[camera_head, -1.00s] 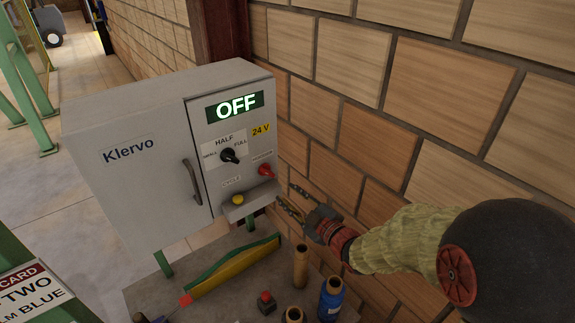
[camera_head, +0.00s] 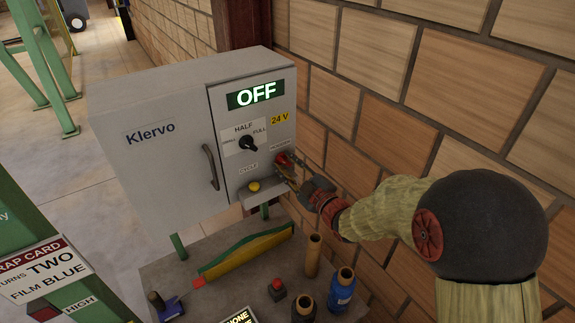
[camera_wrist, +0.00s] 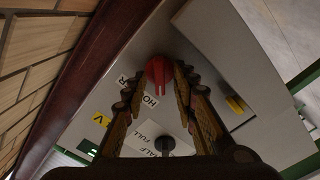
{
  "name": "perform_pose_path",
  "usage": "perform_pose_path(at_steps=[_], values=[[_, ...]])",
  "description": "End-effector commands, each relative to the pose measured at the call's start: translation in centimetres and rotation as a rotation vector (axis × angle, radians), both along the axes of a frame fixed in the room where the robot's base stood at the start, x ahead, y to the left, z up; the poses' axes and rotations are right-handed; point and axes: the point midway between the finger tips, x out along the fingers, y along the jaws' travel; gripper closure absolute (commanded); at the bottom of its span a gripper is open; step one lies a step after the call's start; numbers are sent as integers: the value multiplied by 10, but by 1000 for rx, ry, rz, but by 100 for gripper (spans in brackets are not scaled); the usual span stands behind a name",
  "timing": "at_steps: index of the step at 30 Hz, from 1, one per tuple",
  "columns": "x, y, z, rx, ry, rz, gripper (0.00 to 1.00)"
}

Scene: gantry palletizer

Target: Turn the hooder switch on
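The hooder switch is a red knob (camera_head: 281,159) low on the right of the grey cabinet's (camera_head: 150,165) front, under a partly covered label. My gripper (camera_head: 290,170) is at this knob, coming from the right. In the wrist view the red knob (camera_wrist: 159,71) sits between the two fingertips of my gripper (camera_wrist: 160,78), one on each side. The fingers are apart; whether they touch the knob I cannot tell. The lit display (camera_head: 255,94) above reads OFF.
A black HALF/FULL selector (camera_head: 247,143) and a yellow button (camera_head: 254,186) are close by on the cabinet. A brick wall (camera_head: 390,130) runs right beside my arm.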

Motion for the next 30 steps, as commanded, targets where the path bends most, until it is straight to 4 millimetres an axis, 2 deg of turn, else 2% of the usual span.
perform_pose_path(at_steps=[5, 19, 30], values=[[0, 0, 0, 0, 0, 0, 73], [0, 0, 0, 0, 0, 0, 99], [0, 0, 0, 0, 1, 1, 100]])
